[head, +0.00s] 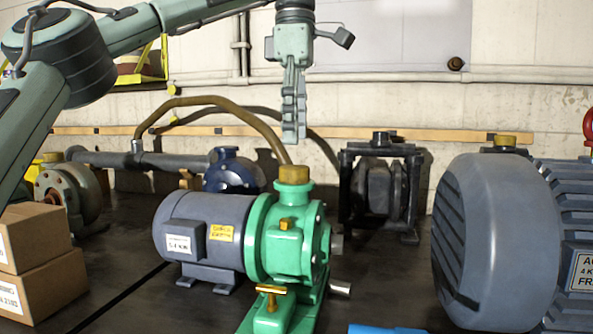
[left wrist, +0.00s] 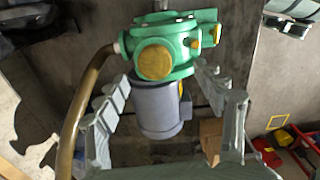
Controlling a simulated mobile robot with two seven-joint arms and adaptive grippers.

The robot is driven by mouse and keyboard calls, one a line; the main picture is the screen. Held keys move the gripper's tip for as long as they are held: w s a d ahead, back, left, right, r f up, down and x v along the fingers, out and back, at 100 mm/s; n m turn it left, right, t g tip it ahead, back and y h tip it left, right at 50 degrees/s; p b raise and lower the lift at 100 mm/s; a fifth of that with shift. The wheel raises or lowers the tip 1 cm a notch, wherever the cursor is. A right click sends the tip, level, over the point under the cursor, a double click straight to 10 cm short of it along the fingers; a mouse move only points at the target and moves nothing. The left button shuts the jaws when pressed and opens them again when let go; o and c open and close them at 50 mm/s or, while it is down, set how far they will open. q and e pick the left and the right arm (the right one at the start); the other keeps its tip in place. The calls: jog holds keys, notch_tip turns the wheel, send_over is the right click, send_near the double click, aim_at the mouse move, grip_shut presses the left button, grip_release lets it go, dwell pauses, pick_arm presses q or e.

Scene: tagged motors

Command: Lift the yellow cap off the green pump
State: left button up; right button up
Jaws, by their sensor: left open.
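The green pump (head: 288,240) stands on the dark bench in the middle of the head view, joined to a grey motor (head: 195,235). The yellow cap (head: 294,174) sits on the pump's upright top port; in the left wrist view the cap (left wrist: 155,62) is a round yellow disc on the green pump (left wrist: 185,45). My left gripper (head: 294,138) points straight down above the cap, with a gap between them. In the left wrist view its two fingers (left wrist: 165,110) are spread apart and empty. My right gripper is in neither view.
A brown hose (head: 215,101) arches behind the pump and passes close to its top. A large blue-grey motor (head: 500,235) stands at the right. Cardboard boxes (head: 38,265) are at the lower left. A black framed machine (head: 382,185) stands behind.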

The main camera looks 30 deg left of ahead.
aim_at(297, 166)
pick_arm(q)
jog(key=f, duration=0.2)
jog(key=w+f, duration=0.1)
jog(key=f, duration=0.1)
jog(key=shift+a+f+b, duration=0.15)
jog(key=shift+f+b, duration=0.15)
jog(key=shift+f, duration=0.05)
jog(key=shift+s+f, duration=0.1)
jog(key=shift+f, duration=0.15)
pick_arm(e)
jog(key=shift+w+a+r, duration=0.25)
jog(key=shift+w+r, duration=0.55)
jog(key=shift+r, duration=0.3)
pick_arm(q)
jog(key=c, duration=0.8)
